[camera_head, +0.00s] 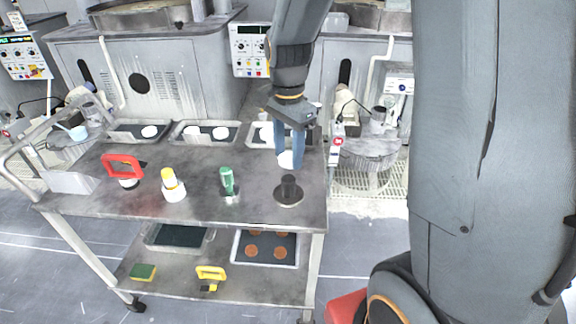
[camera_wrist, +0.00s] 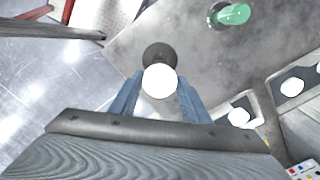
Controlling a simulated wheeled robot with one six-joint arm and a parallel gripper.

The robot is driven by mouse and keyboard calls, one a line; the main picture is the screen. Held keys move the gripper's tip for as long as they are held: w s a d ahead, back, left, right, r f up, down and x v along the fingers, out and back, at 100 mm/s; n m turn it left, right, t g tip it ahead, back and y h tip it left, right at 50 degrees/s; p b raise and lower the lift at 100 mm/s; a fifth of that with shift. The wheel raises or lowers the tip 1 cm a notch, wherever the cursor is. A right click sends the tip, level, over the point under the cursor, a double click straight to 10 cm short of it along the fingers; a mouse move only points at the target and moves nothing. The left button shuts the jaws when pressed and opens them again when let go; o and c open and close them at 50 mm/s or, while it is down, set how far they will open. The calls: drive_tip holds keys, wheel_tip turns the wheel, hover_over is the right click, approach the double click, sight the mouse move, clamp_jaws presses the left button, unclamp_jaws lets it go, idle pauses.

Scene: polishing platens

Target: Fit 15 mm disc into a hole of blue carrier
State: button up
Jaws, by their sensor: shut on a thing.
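My gripper (camera_head: 290,163) points down above the right end of the cart top. Its blue fingers are shut on a white disc (camera_head: 289,159), held between the tips. In the wrist view my gripper (camera_wrist: 159,90) shows the white disc (camera_wrist: 159,81) face on, partly covering a dark knobbed piece behind it. I cannot read the disc's size. I cannot make out a blue carrier with holes in either view. Other white discs (camera_head: 150,132) lie on dark mats in trays along the back of the cart.
A dark knobbed piece (camera_head: 289,190) stands below my gripper. A green-handled tool (camera_head: 227,181), a yellow-topped one (camera_head: 170,185) and a red-handled one (camera_head: 124,168) stand to the left. The lower shelf holds trays, one with copper discs (camera_head: 253,251). Grey machines stand behind.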

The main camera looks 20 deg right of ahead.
sight(288, 178)
drive_tip(key=shift+f+p, duration=0.4)
drive_tip(key=shift+f, duration=2.2)
drive_tip(key=shift+f, duration=0.1)
drive_tip(key=o, duration=1.1)
wheel_tip(288, 178, up, 12)
drive_tip(key=shift+f+b, duration=0.1)
drive_tip(key=shift+b, duration=1)
drive_tip(key=shift+s+f+n+t, duration=0.15)
drive_tip(key=shift+s+f+n, duration=1.4)
drive_tip(key=shift+s+n, duration=0.65)
drive_tip(key=shift+s+f+n+t, duration=0.2)
drive_tip(key=shift+s+f+n, duration=1.35)
drive_tip(key=shift+s+n, duration=0.7)
drive_tip(key=shift+s+f+n+t, duration=0.15)
drive_tip(key=shift+s+f+n, duration=1.4)
drive_tip(key=shift+s+n, duration=0.65)
drive_tip(key=shift+w, duration=0.15)
